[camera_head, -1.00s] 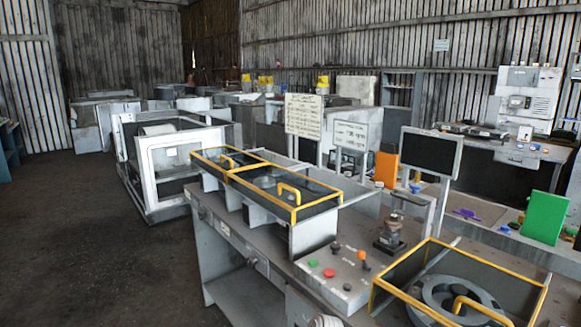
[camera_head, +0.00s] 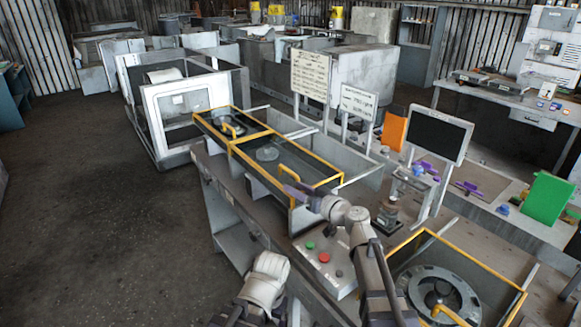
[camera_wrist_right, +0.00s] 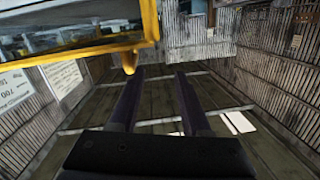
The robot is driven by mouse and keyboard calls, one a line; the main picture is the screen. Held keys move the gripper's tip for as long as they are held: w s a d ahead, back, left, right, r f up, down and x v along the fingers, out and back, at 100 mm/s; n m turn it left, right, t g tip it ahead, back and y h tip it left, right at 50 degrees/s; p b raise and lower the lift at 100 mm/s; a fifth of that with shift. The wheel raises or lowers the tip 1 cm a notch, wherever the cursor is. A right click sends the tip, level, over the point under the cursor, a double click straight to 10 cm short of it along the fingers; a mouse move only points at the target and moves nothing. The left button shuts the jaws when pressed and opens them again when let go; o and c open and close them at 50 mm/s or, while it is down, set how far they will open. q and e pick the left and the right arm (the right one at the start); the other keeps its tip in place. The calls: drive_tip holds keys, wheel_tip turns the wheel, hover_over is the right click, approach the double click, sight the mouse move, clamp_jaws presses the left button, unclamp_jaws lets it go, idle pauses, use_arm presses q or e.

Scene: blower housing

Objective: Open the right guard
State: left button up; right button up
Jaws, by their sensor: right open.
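Two yellow-framed guards with dark see-through panels lie side by side, both closed, on the bench in the head view. The nearer, right guard (camera_head: 318,183) has a yellow handle (camera_head: 290,174) on its near side. The farther guard (camera_head: 207,119) has a similar handle. My right gripper (camera_head: 298,191) is beside the right guard's handle, its dark fingers partly overlapping the frame. In the right wrist view my right gripper (camera_wrist_right: 154,76) is open with nothing between its fingers. A yellow frame (camera_wrist_right: 85,55) fills the upper left, its rounded yellow piece (camera_wrist_right: 130,63) near the left fingertip.
Another yellow-framed guard (camera_head: 513,297) covers a round housing at bottom right. A button panel (camera_head: 322,262), sign boards (camera_head: 310,74) and a dark monitor (camera_head: 441,135) stand nearby. Open floor (camera_head: 90,225) lies to the left.

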sight(281, 165)
drive_tip(key=shift+m+t+h, duration=0.3)
drive_tip(key=shift+m+t, duration=0.1)
drive_tip(key=shift+t, duration=0.5)
drive_tip(key=w, duration=0.3)
drive_tip(key=w+a+b, duration=0.1)
drive_tip(key=w, duration=0.2)
drive_tip(key=w+a, duration=0.1)
drive_tip(key=w, duration=0.3)
drive_tip(key=shift+a+f, duration=0.1)
drive_tip(key=shift+f, duration=0.1)
use_arm(q)
drive_tip(key=shift+w+f, duration=0.35)
drive_tip(key=shift+f, duration=0.2)
drive_tip(key=shift+w+f, duration=0.35)
drive_tip(key=shift+f, duration=0.2)
use_arm(e)
drive_tip(key=shift+c, duration=0.3)
clamp_jaws()
